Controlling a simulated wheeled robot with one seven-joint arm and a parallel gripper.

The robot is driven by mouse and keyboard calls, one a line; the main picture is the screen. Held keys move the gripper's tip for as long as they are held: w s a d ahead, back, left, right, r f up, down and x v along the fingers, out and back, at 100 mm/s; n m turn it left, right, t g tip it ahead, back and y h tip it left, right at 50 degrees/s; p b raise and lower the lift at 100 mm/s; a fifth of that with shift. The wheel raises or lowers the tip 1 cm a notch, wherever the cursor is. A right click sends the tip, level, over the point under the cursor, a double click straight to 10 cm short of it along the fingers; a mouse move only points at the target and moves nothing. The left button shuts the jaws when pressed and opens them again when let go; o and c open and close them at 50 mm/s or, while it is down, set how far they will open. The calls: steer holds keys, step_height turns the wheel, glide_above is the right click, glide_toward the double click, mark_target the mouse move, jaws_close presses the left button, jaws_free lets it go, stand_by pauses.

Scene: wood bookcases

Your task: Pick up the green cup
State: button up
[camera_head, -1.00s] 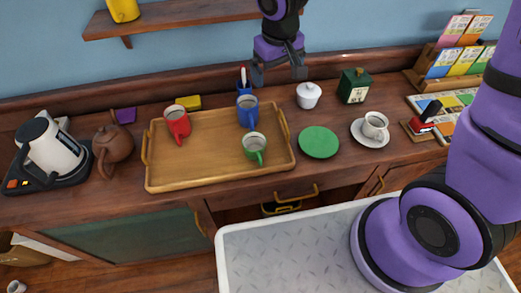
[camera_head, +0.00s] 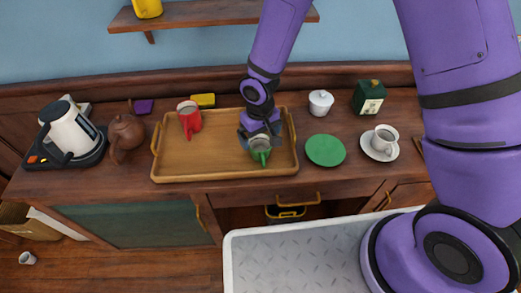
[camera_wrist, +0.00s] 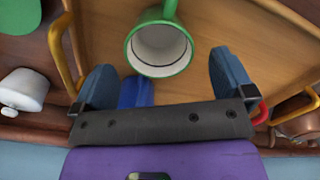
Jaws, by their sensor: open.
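The green cup (camera_head: 260,146) stands upright near the right front of the wooden tray (camera_head: 208,153). In the wrist view the green cup (camera_wrist: 160,48) shows its white inside, with its green handle pointing to the top of the picture. My gripper (camera_head: 258,134) is over the cup from above and behind. In the wrist view the open fingers of my gripper (camera_wrist: 168,75) stand either side of the cup's near rim, with gaps on both sides. A blue cup (camera_wrist: 135,92) shows partly below, hidden by my gripper; it is hidden behind my arm in the head view.
A red cup (camera_head: 189,117) stands at the tray's left rear. A green plate (camera_head: 325,151) lies right of the tray, with a white sugar bowl (camera_head: 320,103) behind it and a cup on a saucer (camera_head: 383,153) farther right. A teapot (camera_head: 127,133) and kettle (camera_head: 72,128) stand left.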

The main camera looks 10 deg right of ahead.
mark_target(261, 147)
steer(key=shift+d+f, duration=0.1)
steer(key=shift+f, duration=2.9)
steer(key=shift+c, duration=0.2)
steer(key=c, duration=0.9)
steer(key=shift+r, duration=0.2)
